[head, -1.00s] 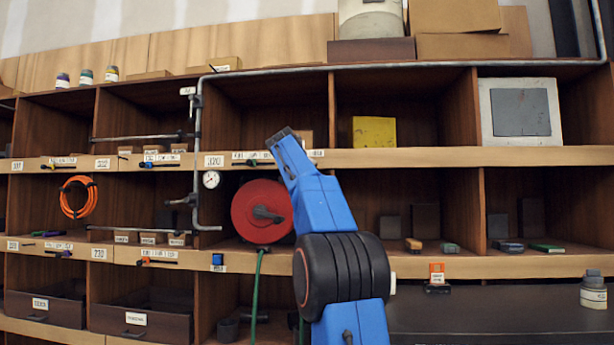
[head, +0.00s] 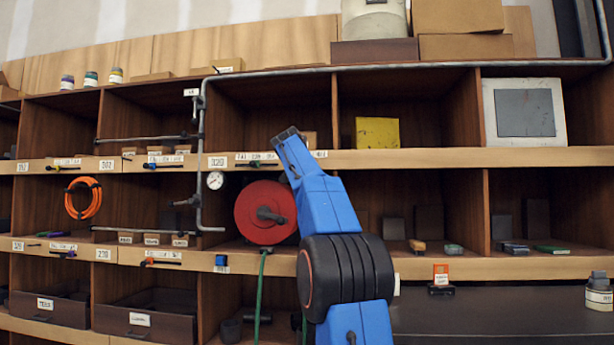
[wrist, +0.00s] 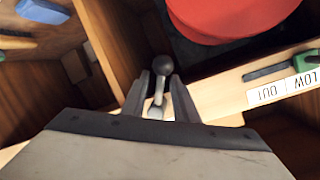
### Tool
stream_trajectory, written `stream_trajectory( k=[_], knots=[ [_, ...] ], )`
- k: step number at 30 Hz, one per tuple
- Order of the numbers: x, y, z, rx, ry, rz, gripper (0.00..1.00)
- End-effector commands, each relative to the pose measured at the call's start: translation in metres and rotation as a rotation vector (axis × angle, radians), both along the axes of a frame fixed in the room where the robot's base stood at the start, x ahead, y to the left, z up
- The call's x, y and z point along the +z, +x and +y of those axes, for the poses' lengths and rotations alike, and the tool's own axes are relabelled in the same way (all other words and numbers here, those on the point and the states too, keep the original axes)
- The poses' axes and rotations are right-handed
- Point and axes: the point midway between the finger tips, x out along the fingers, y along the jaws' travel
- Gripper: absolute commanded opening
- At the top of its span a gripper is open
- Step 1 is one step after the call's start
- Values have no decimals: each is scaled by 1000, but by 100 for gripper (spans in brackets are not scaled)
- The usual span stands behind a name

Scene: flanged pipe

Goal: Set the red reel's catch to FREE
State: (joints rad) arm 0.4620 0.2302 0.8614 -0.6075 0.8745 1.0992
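The red reel (head: 265,212) sits in a middle shelf bay, with a dark crank at its centre and a green hose below. It also fills the top of the wrist view (wrist: 225,15). My gripper (head: 287,134) is at the shelf edge above and right of the reel. In the wrist view my gripper's two fingers (wrist: 160,90) stand apart, with a dark ball-ended lever (wrist: 162,68) showing between them. Gaps show beside its stem; contact is unclear. I cannot tell whether this lever is the reel's catch. No FREE marking is legible.
A shelf-edge label (wrist: 284,92) reads LOW and OUT, upside down, beside a green-ended lever (wrist: 312,58). A grey pipe (head: 200,150) with a gauge (head: 215,180) runs left of the reel. A blue block (head: 221,260) is on the lower edge.

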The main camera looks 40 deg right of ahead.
Motion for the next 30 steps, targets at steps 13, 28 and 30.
stream_trajectory(
  k=[13, 28, 30],
  knots=[
    [-3, -4, -3, 0, -104, 121, 28],
    [-3, -25, -22, 0, -583, 685, 28],
    [-2, -28, -24, 0, -649, 763, 28]
  ],
)
